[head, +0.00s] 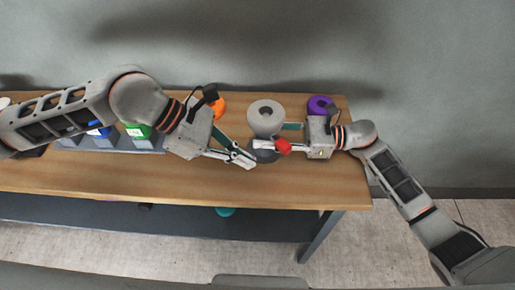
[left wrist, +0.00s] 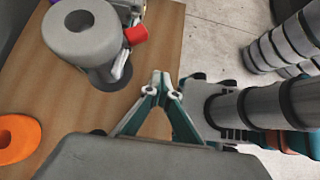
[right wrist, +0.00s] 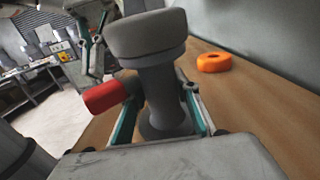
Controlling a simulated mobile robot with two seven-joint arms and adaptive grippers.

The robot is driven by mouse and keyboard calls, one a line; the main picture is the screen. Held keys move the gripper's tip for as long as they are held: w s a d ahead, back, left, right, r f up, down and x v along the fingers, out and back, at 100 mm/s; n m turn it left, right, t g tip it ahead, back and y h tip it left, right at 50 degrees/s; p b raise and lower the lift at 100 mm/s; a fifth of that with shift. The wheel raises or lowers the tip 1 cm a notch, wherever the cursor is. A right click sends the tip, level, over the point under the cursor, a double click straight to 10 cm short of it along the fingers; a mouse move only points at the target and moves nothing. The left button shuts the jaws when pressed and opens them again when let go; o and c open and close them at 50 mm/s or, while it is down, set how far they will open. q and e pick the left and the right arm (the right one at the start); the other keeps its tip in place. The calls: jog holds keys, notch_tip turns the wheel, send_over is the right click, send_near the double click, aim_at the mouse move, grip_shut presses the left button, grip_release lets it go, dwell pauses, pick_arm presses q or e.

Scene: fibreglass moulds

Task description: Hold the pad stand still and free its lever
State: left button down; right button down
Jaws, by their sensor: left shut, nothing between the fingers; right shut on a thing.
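The grey pad stand (head: 265,112) stands upright on the wooden table, with a round pad on top, a narrower column and a dark round foot. Its red lever (head: 283,146) sticks out from the side; it also shows in the left wrist view (left wrist: 136,34) and the right wrist view (right wrist: 103,95). My right gripper (right wrist: 160,108) is shut on the stand's column below the pad, one finger on each side. My left gripper (left wrist: 160,77) is shut and empty, its fingertips just in front of the stand's foot in the head view, apart from the lever.
An orange ring (head: 218,105) lies left of the stand and a purple ring (head: 320,104) lies behind my right gripper. Grey bins (head: 148,145) with blue and green contents stand at the left. The table (head: 200,180) is clear in front, with its right edge close by.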

pick_arm(q)
jog(key=s+a+r, duration=0.4)
jog(key=a+r, duration=0.1)
jog(key=r, duration=0.2)
dwell(0.3)
jog(key=c, duration=1.7)
grip_release()
jog(key=shift+w+d, duration=0.15)
jog(key=shift+w, duration=0.05)
jog(key=o, duration=1)
jog(key=w+m, duration=0.1)
jog(key=w+d, duration=0.1)
jog(key=shift+w+d+m+y, duration=0.15)
jog(key=shift+w+m+y, duration=0.2)
jog(key=shift+m+y, duration=0.05)
jog(key=m+y, duration=0.8)
jog(key=m, duration=0.2)
send_near(265, 114)
notch_tip(265, 114, down, 9)
jog(key=shift+d+r, duration=0.15)
jog(key=shift+r, duration=0.05)
